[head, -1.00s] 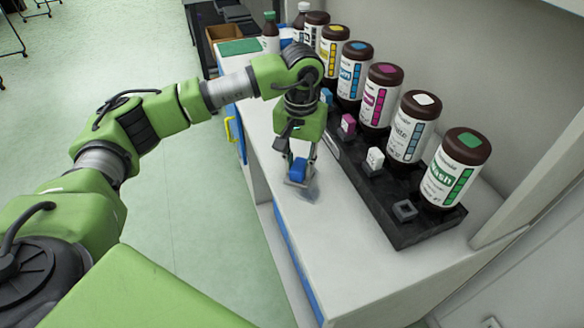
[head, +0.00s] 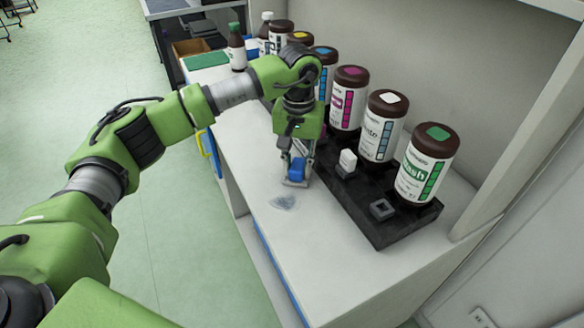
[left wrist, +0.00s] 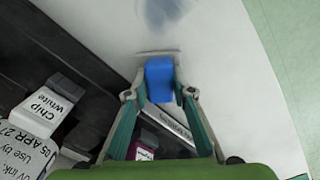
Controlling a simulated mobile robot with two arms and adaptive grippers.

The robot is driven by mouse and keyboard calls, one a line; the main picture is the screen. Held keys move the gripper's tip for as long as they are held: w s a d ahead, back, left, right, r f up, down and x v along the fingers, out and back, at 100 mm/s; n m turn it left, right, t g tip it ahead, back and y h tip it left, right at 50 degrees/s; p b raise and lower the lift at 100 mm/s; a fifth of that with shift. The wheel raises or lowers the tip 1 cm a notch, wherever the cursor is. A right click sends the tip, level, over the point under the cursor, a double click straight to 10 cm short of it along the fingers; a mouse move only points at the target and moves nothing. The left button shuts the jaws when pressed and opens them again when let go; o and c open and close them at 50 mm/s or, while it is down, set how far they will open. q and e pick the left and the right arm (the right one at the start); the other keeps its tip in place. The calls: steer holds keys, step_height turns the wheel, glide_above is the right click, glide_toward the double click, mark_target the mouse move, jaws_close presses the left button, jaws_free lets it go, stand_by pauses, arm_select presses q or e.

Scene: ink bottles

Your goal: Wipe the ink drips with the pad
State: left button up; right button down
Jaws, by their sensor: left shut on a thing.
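My left gripper (head: 296,178) is shut on a blue pad (head: 297,168) and holds it low at the white counter, beside the black bottle rack. In the left wrist view the blue pad (left wrist: 160,78) sits between the two fingertips. A grey-blue ink smear (head: 283,202) lies on the counter just in front and left of the pad in the head view. It also shows in the left wrist view as a faint grey mark (left wrist: 157,54) and a bluish blur (left wrist: 165,12). I cannot tell whether the pad touches the counter. My right gripper is not in view.
The black rack (head: 385,235) holds several brown-capped ink bottles, with a white-labelled bottle (head: 381,127) and a green-capped one (head: 425,167) nearest. A white block (head: 347,162) stands on the rack. The white counter (head: 315,255) is clear toward the front.

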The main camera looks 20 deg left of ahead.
arm_select(q)
steer(key=shift+r+p, duration=1.7)
steer(key=shift+r, duration=1.3)
